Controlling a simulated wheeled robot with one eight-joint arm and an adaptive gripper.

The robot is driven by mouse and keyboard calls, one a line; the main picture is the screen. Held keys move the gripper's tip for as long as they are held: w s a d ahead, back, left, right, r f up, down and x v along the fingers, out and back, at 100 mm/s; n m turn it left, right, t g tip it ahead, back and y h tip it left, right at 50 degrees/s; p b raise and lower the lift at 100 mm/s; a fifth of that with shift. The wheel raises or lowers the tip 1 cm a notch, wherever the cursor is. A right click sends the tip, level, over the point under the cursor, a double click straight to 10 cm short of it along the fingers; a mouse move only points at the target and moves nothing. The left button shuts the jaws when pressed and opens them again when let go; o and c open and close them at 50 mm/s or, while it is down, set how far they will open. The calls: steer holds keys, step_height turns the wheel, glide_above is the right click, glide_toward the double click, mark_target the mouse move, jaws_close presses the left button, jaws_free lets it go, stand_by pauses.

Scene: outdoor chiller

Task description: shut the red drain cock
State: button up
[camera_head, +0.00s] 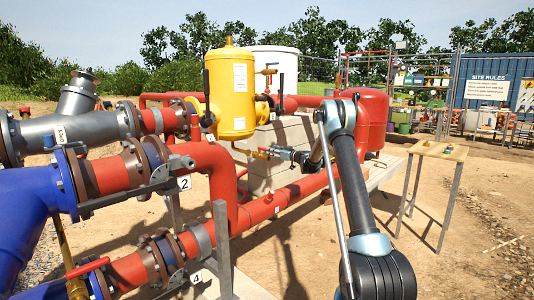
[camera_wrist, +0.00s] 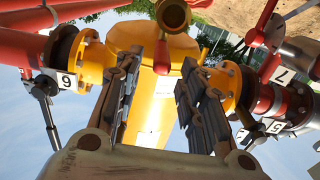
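The red drain cock (camera_head: 263,151) is a small red handle on a brass pipe low beside the yellow tank (camera_head: 229,92). In the wrist view, which is upside down, its red handle (camera_wrist: 162,57) shows at the top middle, below the round brass pipe end (camera_wrist: 173,14). My gripper (camera_head: 283,153) is just right of the cock in the head view. In the wrist view my gripper (camera_wrist: 160,75) has its two fingers wide apart, with the handle appearing between their tips. No contact shows, and I cannot tell the exact depth gap.
Red pipes with flanges and black-handled valves (camera_head: 207,116) crowd the left. Another red lever (camera_head: 88,268) sits at lower left. A red vessel (camera_head: 372,120) stands behind my arm. A wooden table (camera_head: 437,150) is at right, with open dirt around it.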

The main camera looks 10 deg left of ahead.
steer(key=shift+x, duration=2.75)
jaws_close()
